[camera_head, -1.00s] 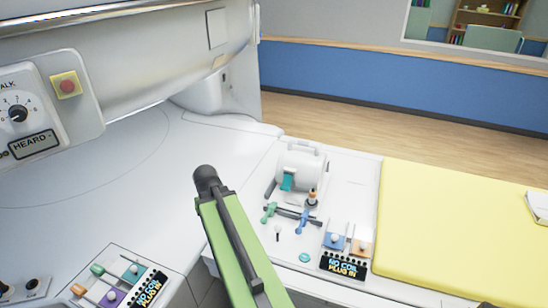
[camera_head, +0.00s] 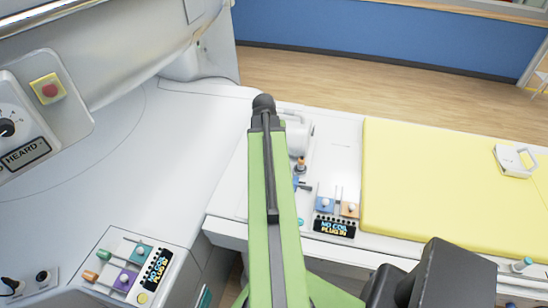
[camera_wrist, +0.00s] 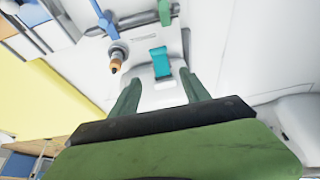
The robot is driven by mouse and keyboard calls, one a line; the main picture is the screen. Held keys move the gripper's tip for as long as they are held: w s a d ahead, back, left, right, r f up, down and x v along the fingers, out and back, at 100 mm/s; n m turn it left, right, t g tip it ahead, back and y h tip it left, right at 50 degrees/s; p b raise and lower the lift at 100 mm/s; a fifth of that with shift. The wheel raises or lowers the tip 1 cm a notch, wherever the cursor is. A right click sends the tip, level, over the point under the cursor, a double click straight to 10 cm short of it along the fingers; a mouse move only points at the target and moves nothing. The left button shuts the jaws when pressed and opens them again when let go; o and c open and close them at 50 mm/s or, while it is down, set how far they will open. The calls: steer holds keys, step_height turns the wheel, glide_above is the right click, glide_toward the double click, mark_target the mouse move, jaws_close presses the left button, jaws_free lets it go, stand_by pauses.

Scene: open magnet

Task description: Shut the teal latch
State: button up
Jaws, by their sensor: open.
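The teal latch (camera_wrist: 160,62) sits on the face of a white housing (camera_wrist: 164,90) in the wrist view. It looks like a small tilted flap, and I cannot tell whether it is shut. My gripper (camera_wrist: 160,77) is open, its two green fingers apart on either side of the latch's line. Nothing shows held between them. Whether a finger touches the housing is unclear. In the head view my green arm covers the latch and most of the white housing (camera_head: 305,128); my gripper is hidden there too.
An orange-tipped plug (camera_wrist: 117,60), a blue lever (camera_wrist: 110,22) and a green lever (camera_wrist: 165,12) are close to the housing. A small coil panel (camera_head: 334,226) lies in front. A yellow pad (camera_head: 440,185) fills the table to the right, with a white handled object (camera_head: 514,160) on it.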

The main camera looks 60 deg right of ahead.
steer(key=b+x, duration=1)
steer(key=x, duration=0.3)
steer(key=shift+a+f+b, duration=0.1)
steer(key=shift+b, duration=0.2)
steer(key=shift+c, duration=0.2)
jaws_close()
steer(key=shift+s, duration=0.1)
